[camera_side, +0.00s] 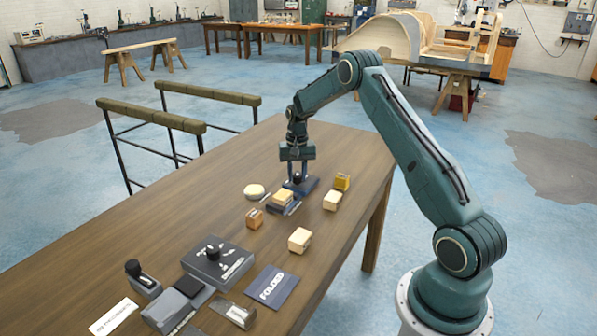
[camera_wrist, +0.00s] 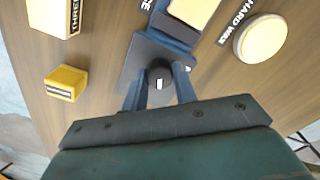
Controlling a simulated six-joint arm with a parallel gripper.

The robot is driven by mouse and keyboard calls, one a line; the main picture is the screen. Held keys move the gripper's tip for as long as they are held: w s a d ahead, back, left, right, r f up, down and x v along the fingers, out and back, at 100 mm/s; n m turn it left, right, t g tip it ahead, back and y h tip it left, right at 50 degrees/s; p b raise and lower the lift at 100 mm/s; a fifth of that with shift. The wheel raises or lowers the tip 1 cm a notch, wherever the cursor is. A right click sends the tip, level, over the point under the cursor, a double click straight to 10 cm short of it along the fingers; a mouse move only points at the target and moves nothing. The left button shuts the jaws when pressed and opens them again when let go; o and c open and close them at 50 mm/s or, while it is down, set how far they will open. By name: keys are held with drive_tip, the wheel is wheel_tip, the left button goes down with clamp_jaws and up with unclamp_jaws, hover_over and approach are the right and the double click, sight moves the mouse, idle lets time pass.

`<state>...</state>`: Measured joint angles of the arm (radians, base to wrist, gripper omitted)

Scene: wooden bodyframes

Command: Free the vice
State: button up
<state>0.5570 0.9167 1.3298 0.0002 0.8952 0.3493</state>
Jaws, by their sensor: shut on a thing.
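The vice (camera_side: 308,185) is a dark blue-grey fixture on the wooden table. A cream block (camera_side: 283,195) sits at its near part, and the block's edge shows at the top of the wrist view (camera_wrist: 188,10). A dark round knob with a white mark (camera_wrist: 160,76) stands on the vice's base (camera_wrist: 137,58). My gripper (camera_side: 297,179) points down over the vice, with its two blue fingers on either side of the knob, shut on it. The fingertips show close to the knob in the wrist view (camera_wrist: 160,88). The exact contact is partly hidden.
Around the vice lie a round cream disc (camera_side: 255,191), a yellow block (camera_side: 342,181), an orange-brown block (camera_side: 255,218) and cream blocks (camera_side: 299,240). A grey box with a black knob (camera_side: 217,262) and a "FOLDED" plate (camera_side: 272,286) are nearer. The table's left side is clear.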

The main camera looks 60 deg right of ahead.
sight(297, 175)
drive_tip(key=n, duration=0.6)
drive_tip(key=shift+n, duration=0.3)
drive_tip(key=n, duration=0.6)
drive_tip(key=shift+r+n, duration=0.1)
drive_tip(key=shift+n, duration=0.3)
drive_tip(key=o, duration=1)
wheel_tip(297, 175, up, 14)
drive_tip(key=shift+f, duration=0.1)
